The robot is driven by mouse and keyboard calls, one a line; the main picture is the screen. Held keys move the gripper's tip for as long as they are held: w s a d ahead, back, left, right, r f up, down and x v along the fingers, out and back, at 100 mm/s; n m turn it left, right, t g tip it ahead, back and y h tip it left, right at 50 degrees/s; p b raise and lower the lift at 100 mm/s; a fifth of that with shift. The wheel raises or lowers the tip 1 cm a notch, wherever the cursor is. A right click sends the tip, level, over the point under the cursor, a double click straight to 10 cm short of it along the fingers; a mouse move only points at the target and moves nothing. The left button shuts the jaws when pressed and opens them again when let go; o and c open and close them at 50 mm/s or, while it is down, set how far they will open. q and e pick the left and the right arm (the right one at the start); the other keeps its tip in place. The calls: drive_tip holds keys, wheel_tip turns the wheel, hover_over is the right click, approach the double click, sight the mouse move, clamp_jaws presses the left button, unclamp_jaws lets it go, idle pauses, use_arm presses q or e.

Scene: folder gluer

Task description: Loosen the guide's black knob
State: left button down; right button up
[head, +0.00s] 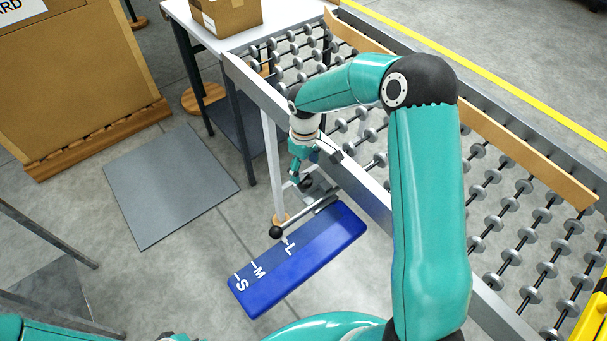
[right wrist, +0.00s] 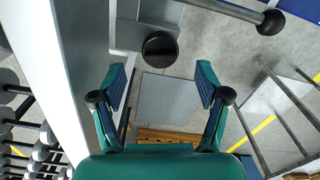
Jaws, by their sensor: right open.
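The guide's black knob (right wrist: 160,48) shows in the right wrist view as a round black disc on a grey block (right wrist: 158,15). In the head view the knob (head: 306,185) is partly hidden below my right gripper (head: 297,176). In the right wrist view my right gripper (right wrist: 162,88) is open and empty. The knob appears between and beyond its two fingertips, and no contact shows. A grey rod with a black ball end (head: 275,232) extends over the blue plate marked S, M, L (head: 300,262). My left gripper is not in view.
The roller conveyor (head: 505,235) with its grey side rail runs close beside my right arm. A white table (head: 205,35) carries a cardboard box (head: 228,14). A grey mat (head: 172,185) lies on the floor, with open floor around it.

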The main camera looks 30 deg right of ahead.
sight(304, 177)
drive_tip(key=shift+f, duration=2.3)
drive_tip(key=c, duration=1.2)
